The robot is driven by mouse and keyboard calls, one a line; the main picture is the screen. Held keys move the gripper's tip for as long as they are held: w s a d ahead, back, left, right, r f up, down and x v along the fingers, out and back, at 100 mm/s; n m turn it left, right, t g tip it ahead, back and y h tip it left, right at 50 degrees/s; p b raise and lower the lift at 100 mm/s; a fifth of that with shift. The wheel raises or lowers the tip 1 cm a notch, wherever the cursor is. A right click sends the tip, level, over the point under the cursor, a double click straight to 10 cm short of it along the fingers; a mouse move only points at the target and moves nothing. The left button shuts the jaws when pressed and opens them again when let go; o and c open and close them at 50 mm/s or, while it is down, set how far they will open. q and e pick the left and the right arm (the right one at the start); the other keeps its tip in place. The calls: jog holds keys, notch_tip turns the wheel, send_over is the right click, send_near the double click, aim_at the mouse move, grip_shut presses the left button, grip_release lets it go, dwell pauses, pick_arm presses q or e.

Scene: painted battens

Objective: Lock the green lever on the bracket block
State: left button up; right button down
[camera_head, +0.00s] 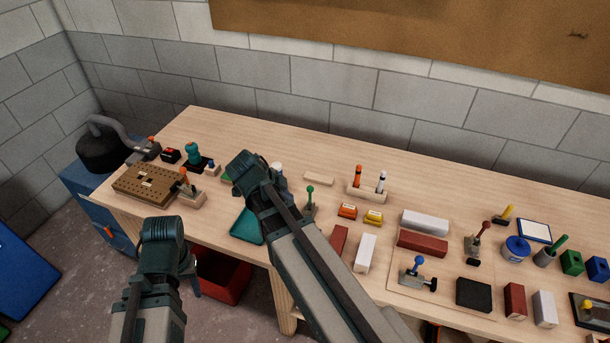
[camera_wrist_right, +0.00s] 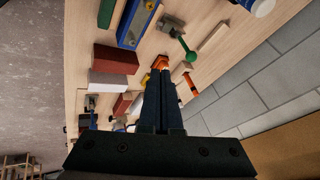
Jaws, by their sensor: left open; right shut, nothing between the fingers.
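The green lever (camera_head: 310,191) stands upright on a small grey bracket block (camera_head: 308,209) near the middle of the bench. In the right wrist view the green lever (camera_wrist_right: 187,51) sticks out from its bracket block (camera_wrist_right: 172,27), beyond and to the right of my fingertips. My right gripper (camera_head: 243,160) is left of the lever and apart from it. Its fingers (camera_wrist_right: 160,68) are shut and empty. My left gripper (camera_head: 164,228) is open in front of the bench's left front edge, well away from the lever. Its fingertips are hidden in the head view.
A teal tray (camera_head: 247,226) lies partly behind my right arm. Orange (camera_head: 347,211) and yellow (camera_head: 373,217) blocks, a wooden holder (camera_head: 368,194) and red (camera_head: 339,239) and white (camera_head: 365,252) battens lie right of the lever. A blue-knobbed clamp (camera_head: 417,271) is further right.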

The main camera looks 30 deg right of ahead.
pick_arm(q)
jog(key=shift+w+d+r, duration=0.15)
jog(key=shift+w+r, duration=0.2)
jog(key=shift+r, duration=0.05)
pick_arm(e)
jog(key=shift+w+d+r+m, duration=0.5)
jog(key=shift+d+m, duration=0.1)
jog(key=shift+d, duration=0.1)
jog(key=b, duration=0.9)
send_near(310, 197)
notch_tip(310, 197, down, 2)
jog(key=s+d, duration=0.1)
jog(key=d, duration=0.1)
pick_arm(q)
notch_tip(310, 197, down, 9)
pick_arm(e)
jog(key=shift+w+d+f, duration=0.15)
jog(key=shift+d+f, duration=0.05)
jog(key=shift+r, duration=0.1)
